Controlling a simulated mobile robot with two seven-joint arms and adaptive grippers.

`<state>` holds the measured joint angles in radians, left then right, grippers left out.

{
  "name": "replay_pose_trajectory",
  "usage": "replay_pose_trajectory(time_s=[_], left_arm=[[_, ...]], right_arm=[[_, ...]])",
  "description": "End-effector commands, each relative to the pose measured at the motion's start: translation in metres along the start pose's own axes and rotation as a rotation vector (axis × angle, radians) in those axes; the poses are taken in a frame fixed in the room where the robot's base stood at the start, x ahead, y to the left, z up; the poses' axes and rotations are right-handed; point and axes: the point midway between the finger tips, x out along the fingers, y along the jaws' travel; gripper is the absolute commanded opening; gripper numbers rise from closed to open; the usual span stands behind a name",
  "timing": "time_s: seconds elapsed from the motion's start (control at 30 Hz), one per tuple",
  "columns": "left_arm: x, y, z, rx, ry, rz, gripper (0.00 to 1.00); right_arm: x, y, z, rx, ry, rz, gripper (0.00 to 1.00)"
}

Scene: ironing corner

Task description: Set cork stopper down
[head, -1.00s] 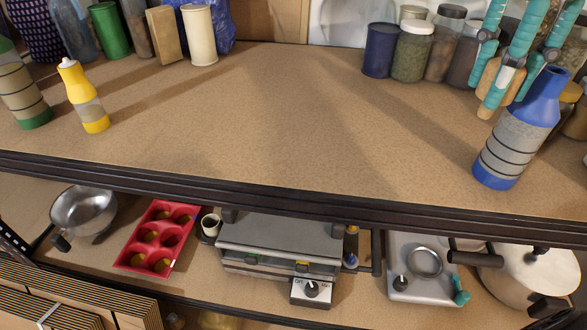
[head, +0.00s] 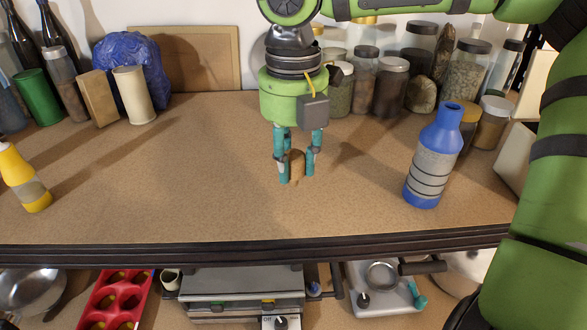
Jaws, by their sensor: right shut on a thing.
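The cork stopper (head: 297,164) is a small tan-brown piece standing between the teal fingers of my right gripper (head: 297,172). The right gripper points straight down and is shut on the cork over the middle of the worktop (head: 170,190). The fingertips are at or very close to the surface; I cannot tell whether the cork touches it. The fingers partly cover the cork's sides. My left gripper is not in view.
A blue bottle (head: 434,160) with an open neck stands to the right of the gripper. A yellow bottle (head: 26,185) stands at the left. Several jars (head: 390,88) line the back right. The worktop left of the gripper is clear, up to its dark front edge (head: 200,255).

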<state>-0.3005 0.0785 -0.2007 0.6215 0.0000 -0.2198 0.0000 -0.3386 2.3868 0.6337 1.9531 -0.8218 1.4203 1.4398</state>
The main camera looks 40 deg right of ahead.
Motion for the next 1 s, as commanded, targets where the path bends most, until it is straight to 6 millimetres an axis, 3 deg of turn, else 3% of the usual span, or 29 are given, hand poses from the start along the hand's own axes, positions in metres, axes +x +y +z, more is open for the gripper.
replay_pose_trajectory(time_s=[0.3, 0.77, 0.8, 0.83, 1.0], left_arm=[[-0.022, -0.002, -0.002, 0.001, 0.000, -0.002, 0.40], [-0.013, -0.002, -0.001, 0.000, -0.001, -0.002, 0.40], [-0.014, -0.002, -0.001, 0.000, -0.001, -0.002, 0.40], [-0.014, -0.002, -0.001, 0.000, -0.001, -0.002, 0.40], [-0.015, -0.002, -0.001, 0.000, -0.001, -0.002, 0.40]], right_arm=[[0.036, 0.000, -0.001, 0.000, 0.004, 0.001, 0.10], [0.044, 0.000, -0.001, 0.002, 0.000, 0.002, 0.10], [0.043, 0.000, -0.001, 0.002, 0.000, 0.002, 0.40], [0.042, 0.000, -0.001, 0.002, 0.000, 0.002, 0.52], [0.042, 0.000, -0.001, 0.001, 0.001, 0.002, 0.56]])
